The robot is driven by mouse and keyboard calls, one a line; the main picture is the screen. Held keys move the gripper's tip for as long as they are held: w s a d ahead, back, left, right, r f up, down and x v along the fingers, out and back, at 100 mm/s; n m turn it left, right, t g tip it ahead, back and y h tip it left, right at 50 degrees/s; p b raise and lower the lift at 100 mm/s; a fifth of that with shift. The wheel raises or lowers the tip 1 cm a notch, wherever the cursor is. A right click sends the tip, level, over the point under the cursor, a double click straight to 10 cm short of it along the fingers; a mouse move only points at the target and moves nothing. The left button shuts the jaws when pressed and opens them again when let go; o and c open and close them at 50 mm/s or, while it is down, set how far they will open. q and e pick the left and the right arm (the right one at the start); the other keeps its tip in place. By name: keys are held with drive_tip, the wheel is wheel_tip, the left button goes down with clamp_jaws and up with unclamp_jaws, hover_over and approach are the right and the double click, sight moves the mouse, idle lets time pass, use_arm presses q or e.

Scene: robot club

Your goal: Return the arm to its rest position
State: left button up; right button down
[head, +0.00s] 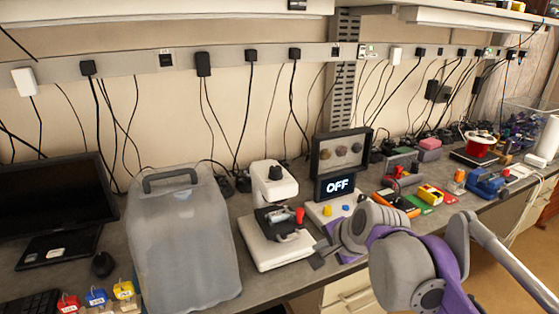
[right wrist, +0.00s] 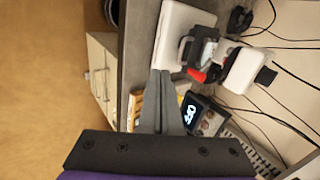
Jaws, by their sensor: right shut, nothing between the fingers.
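My right arm comes in from the right in the head view. Its gripper (head: 322,254) hangs near the bench's front edge, just right of the white microscope-like device (head: 273,205). The gripper is shut, with nothing between its fingers. In the right wrist view the closed fingers (right wrist: 161,100) point toward the white base of that device (right wrist: 175,35). A box with a display reading OFF (head: 337,186) stands behind the gripper; it also shows in the right wrist view (right wrist: 192,113). My left gripper is not in view.
A grey translucent container (head: 180,240) stands left of the white device. A black monitor (head: 55,200) is at far left. Red, yellow and green items (head: 430,195) and a blue vise-like tool (head: 488,183) crowd the bench to the right. Open floor (right wrist: 45,90) lies in front.

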drive_tip(key=s+d+f+n+g+h+p, duration=0.1)
drive_tip(key=s+d+f+n, duration=0.1)
drive_tip(key=s+f+n, duration=0.4)
drive_tip(key=s+d+f+n+h+p, duration=0.1)
drive_tip(key=s+d+f+n, duration=0.2)
drive_tip(key=s+f, duration=0.9)
drive_tip(key=s+n, duration=0.3)
drive_tip(key=s, duration=0.2)
drive_tip(key=shift+s+n+g+h+p, duration=0.3)
drive_tip(key=shift+n+g+h, duration=0.1)
drive_tip(key=c, duration=1.6)
unclamp_jaws()
drive_tip(key=shift+d+r, duration=0.1)
